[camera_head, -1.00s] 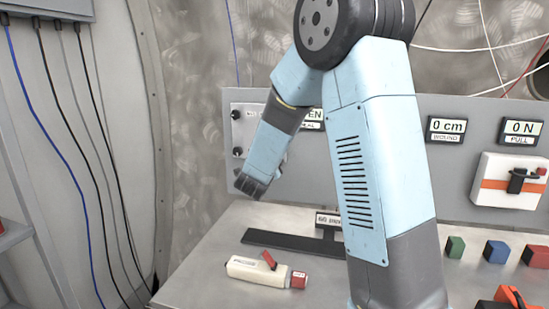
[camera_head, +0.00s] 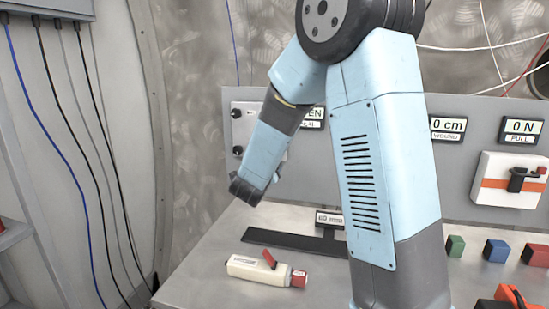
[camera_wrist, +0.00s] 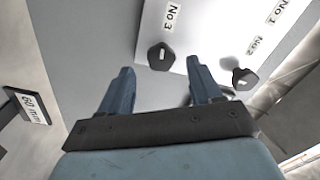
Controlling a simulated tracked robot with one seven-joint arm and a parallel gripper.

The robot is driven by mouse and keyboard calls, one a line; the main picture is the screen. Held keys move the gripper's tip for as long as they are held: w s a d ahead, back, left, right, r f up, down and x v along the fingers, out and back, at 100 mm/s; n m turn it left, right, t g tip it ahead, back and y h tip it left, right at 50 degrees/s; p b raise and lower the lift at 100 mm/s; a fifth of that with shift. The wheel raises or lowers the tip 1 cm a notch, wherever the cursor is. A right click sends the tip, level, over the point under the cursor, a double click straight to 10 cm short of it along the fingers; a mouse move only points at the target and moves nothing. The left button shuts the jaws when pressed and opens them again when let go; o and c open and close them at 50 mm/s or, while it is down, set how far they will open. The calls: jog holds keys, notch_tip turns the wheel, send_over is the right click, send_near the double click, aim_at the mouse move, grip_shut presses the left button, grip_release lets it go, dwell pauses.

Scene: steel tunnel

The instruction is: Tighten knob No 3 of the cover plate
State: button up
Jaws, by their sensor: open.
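The cover plate (camera_wrist: 205,28) is a pale panel with printed labels in the wrist view; its left part (camera_head: 246,108) shows behind my arm in the head view. A dark knob (camera_wrist: 160,57) sits beside the label No 3 (camera_wrist: 172,17), at the plate's edge. Another dark knob (camera_wrist: 243,78) sits near the label No 2 (camera_wrist: 256,46). My gripper (camera_wrist: 160,69) is open and empty. The No 3 knob appears between its fingertips in the wrist view; I cannot tell the remaining distance. In the head view my gripper (camera_head: 246,190) hangs low in front of the panel.
A white tool with a red lever (camera_head: 264,269) lies on the bench, near a dark bar (camera_head: 285,243). A small display reading 60 mm (camera_wrist: 28,107) stands left in the wrist view. Coloured blocks (camera_head: 496,251) and a white box with an orange band (camera_head: 508,180) are at right.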

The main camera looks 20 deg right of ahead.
jog(key=v, duration=1)
jog(key=shift+s, duration=0.2)
jog(key=shift+a, duration=0.1)
jog(key=s+a+r+n+g+y, duration=0.2)
jog(key=s+r+n+y, duration=0.35)
jog(key=n+y, duration=0.5)
jog(key=s+d+n+g, duration=0.4)
jog(key=s, duration=0.7)
jog(key=s+d+f+n+g+h, duration=0.1)
jog(key=s+d+n+g, duration=0.3)
jog(key=s, duration=0.7)
jog(key=shift+s+d+f, duration=0.25)
jog(key=shift+s+d, duration=0.1)
jog(key=shift+d, duration=0.4)
jog(key=shift+n+h, duration=0.25)
